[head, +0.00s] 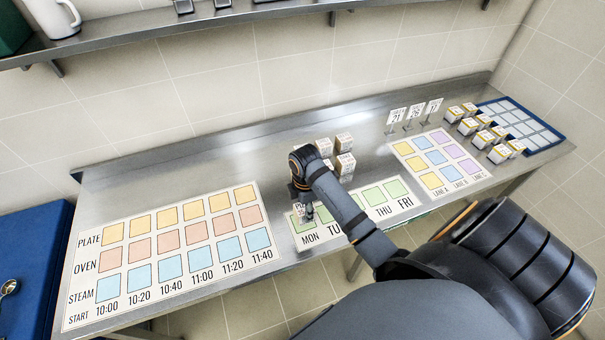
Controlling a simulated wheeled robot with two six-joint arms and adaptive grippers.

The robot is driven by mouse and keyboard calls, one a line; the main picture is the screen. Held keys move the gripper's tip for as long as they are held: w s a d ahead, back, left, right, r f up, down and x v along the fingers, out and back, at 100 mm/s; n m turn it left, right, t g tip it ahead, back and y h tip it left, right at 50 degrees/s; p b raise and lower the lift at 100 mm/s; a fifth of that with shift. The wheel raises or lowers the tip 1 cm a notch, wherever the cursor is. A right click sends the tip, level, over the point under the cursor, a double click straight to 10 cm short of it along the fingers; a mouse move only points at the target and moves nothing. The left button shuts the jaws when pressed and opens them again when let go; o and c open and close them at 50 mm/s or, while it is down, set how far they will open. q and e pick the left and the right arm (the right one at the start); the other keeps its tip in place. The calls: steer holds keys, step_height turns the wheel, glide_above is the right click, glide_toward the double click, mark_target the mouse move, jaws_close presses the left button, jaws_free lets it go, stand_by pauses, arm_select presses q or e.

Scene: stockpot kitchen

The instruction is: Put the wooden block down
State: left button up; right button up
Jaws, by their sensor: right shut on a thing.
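My right gripper (304,209) points down over the MON end of the white weekday mat (310,237). It is shut on a small wooden block (298,209), which is mostly hidden by the fingers; only a pale, printed part shows. The block is at or just above the green MON square; I cannot tell whether it touches the mat. My forearm covers part of the mat between TUE and THU. My left gripper is not in view.
Several similar blocks (344,142) stand behind the weekday mat. A large time-grid mat (88,275) lies to the left. On the right are a lane mat (404,148), yellow-labelled blocks (469,126), a blue tray (567,133) and small standing signs (396,115).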

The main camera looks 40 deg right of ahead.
mark_target(303, 212)
steer(key=shift+w+d+f, duration=0.1)
steer(key=shift+w+f, duration=0.3)
steer(key=shift+f, duration=0.2)
steer(key=f, duration=0.4)
steer(key=shift+w+d+p, duration=0.1)
steer(key=shift+w+p, duration=0.2)
steer(key=shift+w, duration=0.1)
steer(key=o, duration=1.2)
steer(key=shift+f, duration=0.1)
step_height(303, 212, up, 12)
steer(key=shift+r+b, duration=0.2)
steer(key=shift+b, duration=0.25)
